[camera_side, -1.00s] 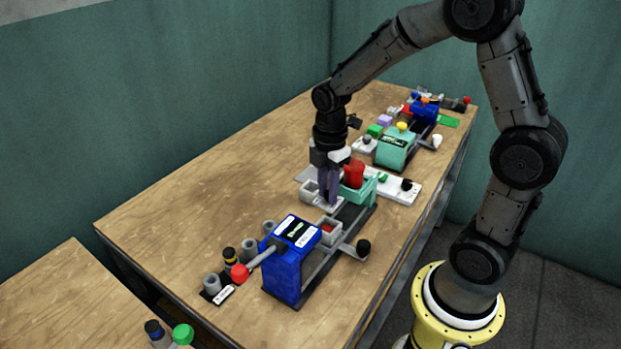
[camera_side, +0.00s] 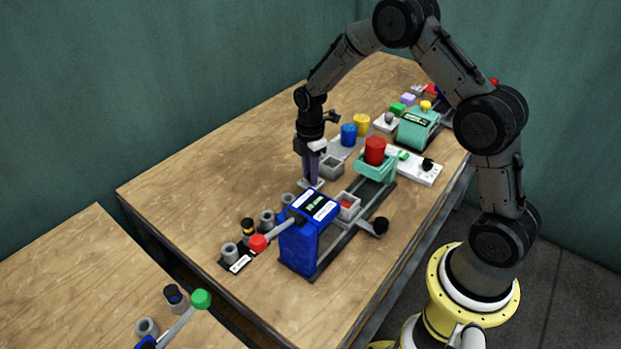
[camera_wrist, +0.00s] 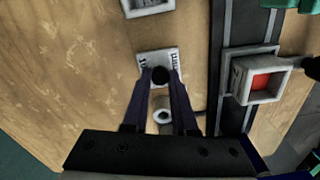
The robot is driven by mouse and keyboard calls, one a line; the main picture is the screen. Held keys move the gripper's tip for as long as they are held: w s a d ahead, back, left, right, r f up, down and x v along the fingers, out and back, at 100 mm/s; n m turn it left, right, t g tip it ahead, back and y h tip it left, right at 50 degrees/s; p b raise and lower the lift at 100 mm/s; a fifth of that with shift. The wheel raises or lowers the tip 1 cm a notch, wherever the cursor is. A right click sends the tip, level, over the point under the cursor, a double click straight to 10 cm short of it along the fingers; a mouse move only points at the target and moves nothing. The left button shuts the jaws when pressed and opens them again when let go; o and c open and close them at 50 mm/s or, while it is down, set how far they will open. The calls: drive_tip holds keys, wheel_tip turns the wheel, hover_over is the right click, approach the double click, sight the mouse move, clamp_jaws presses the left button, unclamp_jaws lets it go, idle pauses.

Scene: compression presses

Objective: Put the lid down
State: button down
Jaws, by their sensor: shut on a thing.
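The lid (camera_wrist: 172,53) is a pale square plate with a black knob (camera_wrist: 160,75) and dark marks along its edges. It shows in the side view (camera_side: 311,184) at the tips of my gripper (camera_side: 312,176). In the wrist view my gripper (camera_wrist: 161,77) is shut on the knob, a finger on each side. The lid is low over bare wood, left of the press rail; I cannot tell whether it touches the table. An open grey box with red contents (camera_side: 347,205) sits by the blue press, also in the wrist view (camera_wrist: 266,82).
An empty grey box (camera_side: 332,167) stands just right of the lid. The blue press (camera_side: 310,240) with its red-knobbed lever (camera_side: 258,243) is in front. A red cylinder (camera_side: 375,150) stands on the teal block (camera_side: 376,170). Bare wood lies to the left.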

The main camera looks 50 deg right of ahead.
drive_tip(key=shift+f, duration=1)
drive_tip(key=shift+f, duration=0.15)
drive_tip(key=c, duration=0.7)
unclamp_jaws()
